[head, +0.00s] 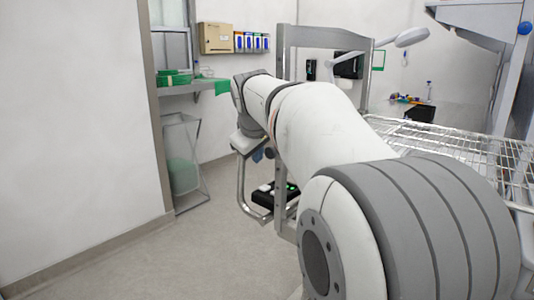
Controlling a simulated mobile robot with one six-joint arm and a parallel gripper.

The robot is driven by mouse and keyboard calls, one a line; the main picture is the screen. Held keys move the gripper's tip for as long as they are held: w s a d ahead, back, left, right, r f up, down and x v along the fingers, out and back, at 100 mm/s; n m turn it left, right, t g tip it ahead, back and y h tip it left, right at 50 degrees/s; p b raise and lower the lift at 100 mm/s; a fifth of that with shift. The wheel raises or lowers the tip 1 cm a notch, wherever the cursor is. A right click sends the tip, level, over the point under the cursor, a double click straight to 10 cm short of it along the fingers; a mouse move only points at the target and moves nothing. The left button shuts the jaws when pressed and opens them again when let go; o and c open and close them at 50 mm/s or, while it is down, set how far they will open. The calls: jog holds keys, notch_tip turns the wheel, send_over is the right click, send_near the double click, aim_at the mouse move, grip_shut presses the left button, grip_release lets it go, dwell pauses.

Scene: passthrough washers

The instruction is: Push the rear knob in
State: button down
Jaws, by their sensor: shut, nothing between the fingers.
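My white and grey arm reaches from the lower right towards the middle of the head view. Its far end bends down near a grey metal frame, and my gripper is not visible there, hidden behind the arm links. A round blue knob-like piece (525,28) shows at the upper right edge, on a grey metal structure. I cannot tell whether it is the rear knob. No other knob can be made out.
A wire rack (460,145) lies at the right beside my arm. A grey upright frame (287,58) stands behind the arm, with a bent tube rail (241,185) at its left. A shelf with green trays (174,78) is at the back left. Floor at the left is clear.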

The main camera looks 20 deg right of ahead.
jog(key=p+v, duration=0.1)
jog(key=v, duration=0.8)
jog(key=shift+r, duration=0.4)
jog(key=s+a+f+m+g+y+p, duration=0.1)
jog(key=s+a+f+m+g+p, duration=0.1)
jog(key=s+a+f+p, duration=0.2)
jog(key=s+a+f+m+g+y+p, duration=0.1)
jog(key=s+a+f+p, duration=0.4)
jog(key=s+f, duration=0.8)
jog(key=s+g+y+p, duration=0.1)
jog(key=s+p, duration=0.2)
jog(key=shift+s+a+f+m, duration=0.3)
jog(key=shift+a+m, duration=0.05)
jog(key=shift+m, duration=0.05)
jog(key=shift+d, duration=0.1)
